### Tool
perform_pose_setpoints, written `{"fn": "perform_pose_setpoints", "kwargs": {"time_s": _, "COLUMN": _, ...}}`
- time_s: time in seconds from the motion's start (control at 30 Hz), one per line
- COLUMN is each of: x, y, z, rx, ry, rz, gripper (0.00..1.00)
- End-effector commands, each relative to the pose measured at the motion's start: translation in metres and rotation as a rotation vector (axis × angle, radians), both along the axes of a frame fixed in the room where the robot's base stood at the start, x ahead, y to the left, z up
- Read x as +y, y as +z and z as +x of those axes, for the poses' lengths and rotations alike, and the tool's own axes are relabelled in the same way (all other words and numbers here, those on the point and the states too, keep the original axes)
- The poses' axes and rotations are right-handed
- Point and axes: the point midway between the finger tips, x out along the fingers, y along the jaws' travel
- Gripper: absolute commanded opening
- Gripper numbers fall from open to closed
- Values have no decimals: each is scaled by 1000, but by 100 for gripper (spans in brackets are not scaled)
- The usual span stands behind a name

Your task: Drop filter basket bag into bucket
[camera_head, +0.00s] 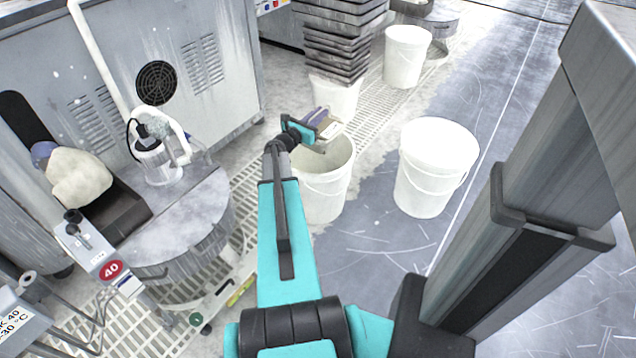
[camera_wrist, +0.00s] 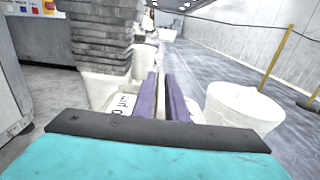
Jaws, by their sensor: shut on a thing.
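My gripper (camera_head: 318,120) is at the end of the teal arm, above the open white bucket (camera_head: 322,206). Its purple fingers (camera_wrist: 162,92) are shut on a small whitish thing, which I take to be the filter basket bag (camera_head: 332,131). In the wrist view, a white part of it with dark lettering (camera_wrist: 122,104) shows left of the fingers. Most of it is hidden by the gripper. It appears over the bucket's mouth; I cannot tell its height above the rim. The visible inside of the bucket looks pale and empty.
A closed white bucket (camera_head: 430,185) stands to the right, another (camera_head: 407,58) farther back. Grey stacked trays (camera_head: 340,38) rise behind the open bucket. At left are a round metal tank (camera_head: 185,215) and a cream bag with a blue end (camera_head: 80,180).

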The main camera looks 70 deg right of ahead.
Motion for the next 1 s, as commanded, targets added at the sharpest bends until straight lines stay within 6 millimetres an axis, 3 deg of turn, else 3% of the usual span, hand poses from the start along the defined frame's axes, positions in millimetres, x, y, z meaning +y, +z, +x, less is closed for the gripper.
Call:
{"fn": "perform_pose_setpoints", "kwargs": {"time_s": 0.5, "x": 0, "y": -45, "z": 1, "rx": 2, "ry": 1, "rz": 0, "gripper": 0}}
{"fn": "perform_pose_setpoints", "kwargs": {"time_s": 1.0, "x": 1, "y": -51, "z": 2, "rx": 1, "ry": 2, "rz": -1, "gripper": 0}}
